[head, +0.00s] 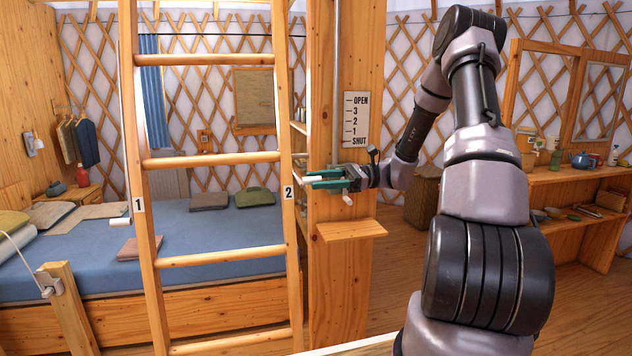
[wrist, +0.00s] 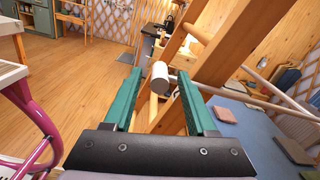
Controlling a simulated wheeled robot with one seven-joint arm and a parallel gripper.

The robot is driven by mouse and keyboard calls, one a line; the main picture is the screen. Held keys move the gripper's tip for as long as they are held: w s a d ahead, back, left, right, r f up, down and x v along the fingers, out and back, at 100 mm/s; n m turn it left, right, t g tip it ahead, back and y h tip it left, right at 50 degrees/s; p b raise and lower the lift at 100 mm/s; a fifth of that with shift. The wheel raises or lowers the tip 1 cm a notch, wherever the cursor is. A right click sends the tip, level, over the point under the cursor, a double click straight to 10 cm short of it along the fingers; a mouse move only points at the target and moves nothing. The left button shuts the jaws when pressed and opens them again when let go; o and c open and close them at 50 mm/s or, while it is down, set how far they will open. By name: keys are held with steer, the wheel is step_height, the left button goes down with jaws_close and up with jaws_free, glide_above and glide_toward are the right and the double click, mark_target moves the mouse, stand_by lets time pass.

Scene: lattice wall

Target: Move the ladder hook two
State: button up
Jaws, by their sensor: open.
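The ladder (head: 215,158) stands in front of the bed, with its right rail marked 2 (head: 289,193). The white grip of ladder hook two (head: 313,180) juts out to the right of that rail. In the wrist view the white grip (wrist: 159,76) shows end-on between my fingertips. My gripper (head: 308,180) comes in from the right, with green jaws open on either side of the grip. A gap shows between the grip and each jaw in the wrist view (wrist: 157,82). The rest of hook two is mostly hidden.
Hook one's white grip (head: 120,221) sits at the left rail. A wooden post (head: 345,265) with a ledge (head: 350,230) and an OPEN–SHUT scale (head: 356,120) stands beside my gripper. A bed (head: 205,235) lies behind the ladder.

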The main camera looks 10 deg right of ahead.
steer(key=shift+a, duration=0.6)
jaws_close()
stand_by(1.1)
